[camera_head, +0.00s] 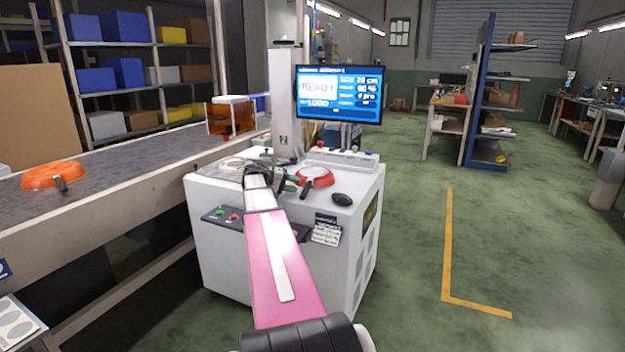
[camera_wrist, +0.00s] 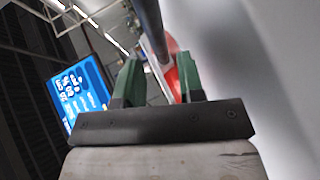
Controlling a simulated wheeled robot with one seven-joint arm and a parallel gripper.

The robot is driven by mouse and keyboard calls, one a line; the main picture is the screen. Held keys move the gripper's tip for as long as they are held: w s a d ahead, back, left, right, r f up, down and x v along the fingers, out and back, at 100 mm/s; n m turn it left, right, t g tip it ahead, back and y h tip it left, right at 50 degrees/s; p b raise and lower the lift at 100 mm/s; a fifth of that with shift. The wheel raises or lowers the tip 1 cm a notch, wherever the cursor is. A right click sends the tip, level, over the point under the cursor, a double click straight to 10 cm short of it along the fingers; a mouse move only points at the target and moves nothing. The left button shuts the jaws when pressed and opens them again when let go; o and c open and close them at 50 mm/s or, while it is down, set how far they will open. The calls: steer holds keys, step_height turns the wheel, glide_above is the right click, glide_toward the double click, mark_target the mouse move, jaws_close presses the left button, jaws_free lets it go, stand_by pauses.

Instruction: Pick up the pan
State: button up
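A red pan (camera_head: 315,177) with a dark handle (camera_head: 306,190) sits on top of the white machine cabinet. In the wrist view the pan's red body (camera_wrist: 172,62) shows partly behind the fingers, and its dark handle (camera_wrist: 150,25) runs across the gap between them. My gripper (camera_head: 290,183) is just left of this handle in the head view. Its two green fingers are apart in the wrist view (camera_wrist: 158,75), with space around the handle, so it looks open. I cannot tell how deep the handle lies between them.
The white cabinet (camera_head: 215,250) carries a column, a black mouse (camera_head: 342,199), a control box and a monitor (camera_head: 339,94) reading READY. The grey conveyor (camera_head: 115,160) runs along the left. An orange-brown box (camera_head: 231,118) stands toward its far end.

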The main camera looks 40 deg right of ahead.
mark_target(304, 185)
steer(key=x, duration=0.4)
steer(key=shift+d, duration=0.25)
steer(key=shift+r, duration=0.1)
jaws_close()
